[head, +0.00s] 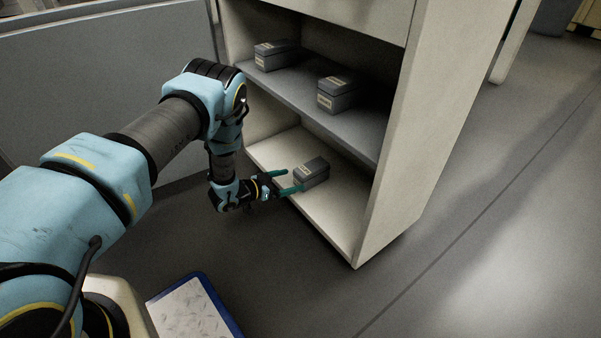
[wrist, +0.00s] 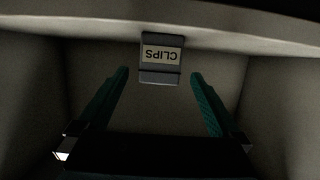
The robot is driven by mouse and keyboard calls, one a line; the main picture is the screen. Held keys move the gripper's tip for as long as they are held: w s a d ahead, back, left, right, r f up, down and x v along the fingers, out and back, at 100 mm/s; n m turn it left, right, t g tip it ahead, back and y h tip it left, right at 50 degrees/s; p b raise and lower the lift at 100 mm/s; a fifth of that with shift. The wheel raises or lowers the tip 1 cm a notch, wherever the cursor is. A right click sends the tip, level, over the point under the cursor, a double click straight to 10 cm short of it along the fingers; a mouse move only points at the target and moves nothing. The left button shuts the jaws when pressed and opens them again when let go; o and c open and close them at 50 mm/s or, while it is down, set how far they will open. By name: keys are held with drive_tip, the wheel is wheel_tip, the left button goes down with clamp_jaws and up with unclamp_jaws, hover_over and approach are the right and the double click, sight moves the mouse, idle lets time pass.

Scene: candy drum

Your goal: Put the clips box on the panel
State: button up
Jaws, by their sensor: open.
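In the head view a grey box (head: 312,173) sits on the cabinet's bottom shelf, right at my fingertips. My gripper (head: 293,181) is open, with its two teal fingers pointing at this box. In the wrist view the box lies ahead, between the lines of the fingers, and does not look gripped. A white, blue-edged flat surface (head: 193,309) with small grey marks shows at the bottom of the head view; I cannot tell if it is the panel.
Two similar grey boxes stand on the shelf above, one at the left (head: 276,55) and one at the right (head: 338,94); their labels are unreadable. The cabinet's side wall (head: 405,150) and middle shelf (head: 300,95) bound the space around my gripper. Open floor lies to the right.

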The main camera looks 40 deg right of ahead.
drive_tip(key=shift+v, duration=1)
drive_tip(key=w+a+r+n+t+y, duration=0.2)
drive_tip(key=w+a+r+t, duration=0.1)
drive_tip(key=w+r, duration=0.3)
drive_tip(key=w+a+r+n+t+y, duration=0.1)
drive_tip(key=w+a+r+n+t, duration=0.2)
drive_tip(key=w, duration=0.6)
drive_tip(key=w+a+r+n+t+y, duration=0.1)
drive_tip(key=w+a+r+n+y, duration=0.15)
drive_tip(key=a+r, duration=0.5)
drive_tip(key=w+a+r+n+t+y, duration=0.15)
drive_tip(key=w+a+r+y, duration=0.3)
drive_tip(key=a, duration=0.55)
drive_tip(key=s+a+r+n+g+y, duration=0.1)
drive_tip(key=s+a+r+n+y, duration=0.1)
drive_tip(key=s+a+r, duration=0.35)
drive_tip(key=s+a+r+n+g+y, duration=0.1)
drive_tip(key=s+a+r+n, duration=0.15)
drive_tip(key=a, duration=0.55)
drive_tip(key=s+a+r+n+g, duration=0.2)
drive_tip(key=s+a, duration=0.3)
drive_tip(key=s, duration=0.3)
drive_tip(key=s+a+r+n+g+y, duration=0.1)
drive_tip(key=s+a+r, duration=0.3)
drive_tip(key=s, duration=0.5)
drive_tip(key=shift+a+n+g, duration=0.45)
drive_tip(key=shift+a+g, duration=0.1)
drive_tip(key=shift+a, duration=0.1)
